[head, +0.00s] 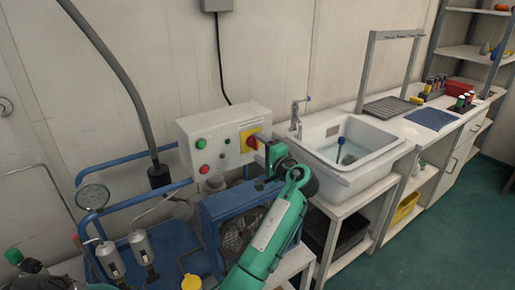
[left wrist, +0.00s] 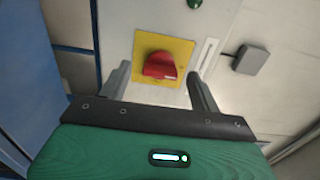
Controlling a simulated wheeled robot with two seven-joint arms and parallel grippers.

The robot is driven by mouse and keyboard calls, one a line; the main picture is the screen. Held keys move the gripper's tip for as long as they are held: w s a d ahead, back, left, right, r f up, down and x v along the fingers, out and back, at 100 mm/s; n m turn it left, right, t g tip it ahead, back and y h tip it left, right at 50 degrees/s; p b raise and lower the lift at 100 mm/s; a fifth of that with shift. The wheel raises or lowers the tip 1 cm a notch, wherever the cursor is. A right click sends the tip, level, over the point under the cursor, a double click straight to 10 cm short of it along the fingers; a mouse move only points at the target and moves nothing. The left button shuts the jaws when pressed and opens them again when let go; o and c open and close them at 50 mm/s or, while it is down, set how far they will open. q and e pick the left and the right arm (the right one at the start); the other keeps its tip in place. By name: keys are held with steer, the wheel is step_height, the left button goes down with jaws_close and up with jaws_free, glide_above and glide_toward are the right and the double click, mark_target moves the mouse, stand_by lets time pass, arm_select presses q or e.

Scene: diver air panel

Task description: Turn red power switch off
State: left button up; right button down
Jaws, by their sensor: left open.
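The red power switch (head: 252,142) is a red knob on a yellow square plate (head: 246,131) at the right end of a light grey control box (head: 210,144). In the left wrist view the red knob (left wrist: 160,66) sits on its yellow plate (left wrist: 178,46), between my open fingers. My left gripper (left wrist: 156,84) is open, with one finger on each side of the knob and a visible gap to both. In the head view my left gripper (head: 268,150) is at the box's right end, partly covering the plate's lower edge. My right gripper is not in view.
The box also carries green and red buttons (head: 202,156). Blue pipework with a pressure gauge (head: 92,196) and a blue-framed machine (head: 230,222) stand below and left. A white sink (head: 350,145) is close on the right. A thick grey hose (head: 120,75) hangs behind.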

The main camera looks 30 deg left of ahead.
arm_select(q)
steer(key=b+v, duration=0.1)
steer(key=v, duration=1.1)
steer(key=shift+b, duration=0.4)
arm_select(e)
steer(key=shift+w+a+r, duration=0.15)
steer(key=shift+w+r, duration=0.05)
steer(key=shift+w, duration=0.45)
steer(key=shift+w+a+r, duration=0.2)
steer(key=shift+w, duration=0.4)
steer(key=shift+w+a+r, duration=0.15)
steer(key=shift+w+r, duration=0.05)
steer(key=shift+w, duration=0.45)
